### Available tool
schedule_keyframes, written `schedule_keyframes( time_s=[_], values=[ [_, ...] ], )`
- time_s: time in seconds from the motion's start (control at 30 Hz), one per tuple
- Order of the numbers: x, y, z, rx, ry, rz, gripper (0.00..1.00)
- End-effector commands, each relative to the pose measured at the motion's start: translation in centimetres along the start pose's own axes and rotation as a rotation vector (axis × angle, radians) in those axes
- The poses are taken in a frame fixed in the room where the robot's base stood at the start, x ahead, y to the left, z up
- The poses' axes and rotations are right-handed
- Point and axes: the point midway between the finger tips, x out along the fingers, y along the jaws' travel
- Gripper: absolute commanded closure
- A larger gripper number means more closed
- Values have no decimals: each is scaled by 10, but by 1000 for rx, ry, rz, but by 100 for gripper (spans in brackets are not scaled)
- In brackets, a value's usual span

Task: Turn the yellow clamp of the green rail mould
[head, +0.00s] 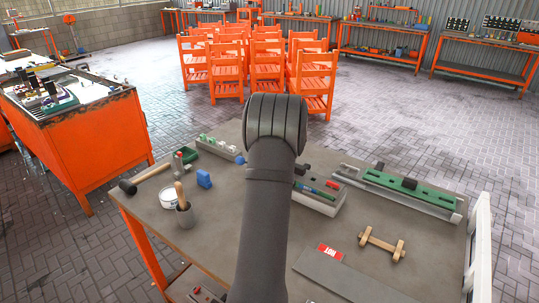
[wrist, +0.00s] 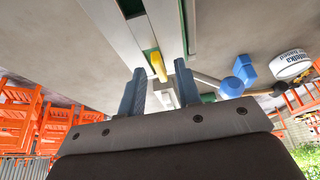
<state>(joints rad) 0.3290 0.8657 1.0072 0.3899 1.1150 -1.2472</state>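My gripper (wrist: 159,82) is open in the wrist view, with its two blue fingers apart. The small yellow clamp (wrist: 157,66) shows just beyond the gap between the fingertips; I cannot tell if either finger touches it. It sits on a mould with long grey walls (wrist: 167,28) and narrow green strips. In the head view, my arm hides the gripper, the clamp and the middle of the table. A long green rail on a pale base (head: 411,189) lies at the table's right, with black blocks on it; no yellow clamp shows there.
A wooden piece (head: 382,243) and a grey plate (head: 340,280) lie at the front right.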

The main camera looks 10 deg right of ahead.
Motion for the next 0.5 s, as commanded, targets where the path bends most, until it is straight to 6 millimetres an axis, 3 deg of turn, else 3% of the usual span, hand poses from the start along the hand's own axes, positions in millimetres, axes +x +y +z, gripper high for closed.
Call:
schedule_keyframes(
  time_s=[0.17, 0.5],
  values=[
    [-18, 1, 0, 0, 1, 3, 69],
    [-99, 1, 0, 0, 1, 4, 69]
  ],
)
